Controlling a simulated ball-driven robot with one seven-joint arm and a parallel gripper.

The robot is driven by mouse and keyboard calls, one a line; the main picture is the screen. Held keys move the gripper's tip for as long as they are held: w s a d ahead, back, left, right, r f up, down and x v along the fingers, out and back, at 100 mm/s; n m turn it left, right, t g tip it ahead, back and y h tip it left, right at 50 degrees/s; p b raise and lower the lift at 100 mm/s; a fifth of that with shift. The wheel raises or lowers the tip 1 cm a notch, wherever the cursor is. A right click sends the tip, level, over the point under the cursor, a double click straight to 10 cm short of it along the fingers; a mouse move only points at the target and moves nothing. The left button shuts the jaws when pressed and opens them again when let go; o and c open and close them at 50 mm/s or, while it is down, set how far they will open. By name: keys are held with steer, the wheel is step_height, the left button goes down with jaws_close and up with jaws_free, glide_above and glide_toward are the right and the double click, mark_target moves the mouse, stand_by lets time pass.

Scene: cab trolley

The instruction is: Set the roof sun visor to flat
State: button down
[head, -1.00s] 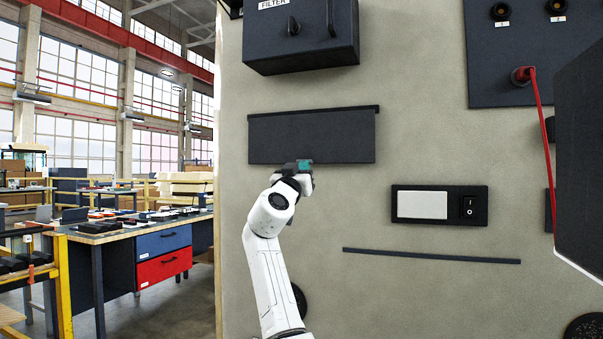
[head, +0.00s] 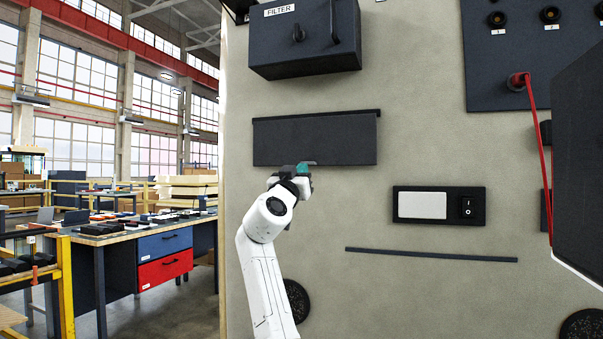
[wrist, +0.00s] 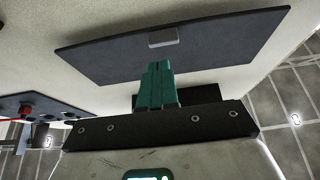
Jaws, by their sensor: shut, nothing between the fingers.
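The roof sun visor appears to be the dark flat panel (head: 335,140) hanging from a thin bar on the beige wall, below the filter box. It lies close against the wall in the head view. In the wrist view the dark panel (wrist: 220,42) fills the upper middle, with a small grey tab (wrist: 163,37) near its middle. My gripper (head: 304,168) is at the panel's lower edge, left of its middle. Its green fingers (wrist: 158,68) are together and empty, pointing at the panel just short of the tab. Whether they touch the panel I cannot tell.
The filter box (head: 305,40) juts out above. A switch panel (head: 438,206) and a thin dark strip (head: 430,255) are at lower right. A red cable (head: 540,150) and a large dark panel (head: 580,150) stand at right. A workbench (head: 130,235) is at left.

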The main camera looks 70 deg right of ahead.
steer(key=a+f, duration=0.6)
steer(key=shift+s+f, duration=0.2)
steer(key=shift+f, duration=0.2)
steer(key=shift+a, duration=0.1)
steer(key=w+a+f+n+t+y, duration=0.15)
steer(key=a+f+y, duration=0.25)
steer(key=f, duration=1)
steer(key=a+f+n+t+y, duration=0.2)
steer(key=a+f+n+y, duration=0.15)
steer(key=f, duration=1.05)
steer(key=s+a+f+n+y, duration=0.35)
steer(key=a+f, duration=0.45)
steer(key=f, duration=0.4)
steer(key=s+a+f+n+y, duration=0.2)
steer(key=s+a+f+y, duration=0.4)
steer(key=f, duration=0.6)
steer(key=s+a+f+n+g+y, duration=0.25)
steer(key=s+a+f, duration=0.25)
steer(key=s+a, duration=0.35)
steer(key=s+a+f+n+g+y, duration=0.2)
steer(key=s+a+f+n+y, duration=0.25)
steer(key=s+a, duration=0.4)
step_height(320, 180, up, 23)
steer(key=w+h+p, duration=0.1)
steer(key=p, duration=2.2)
steer(key=shift+w+m+p, duration=0.2)
steer(key=shift+m+p, duration=0.15)
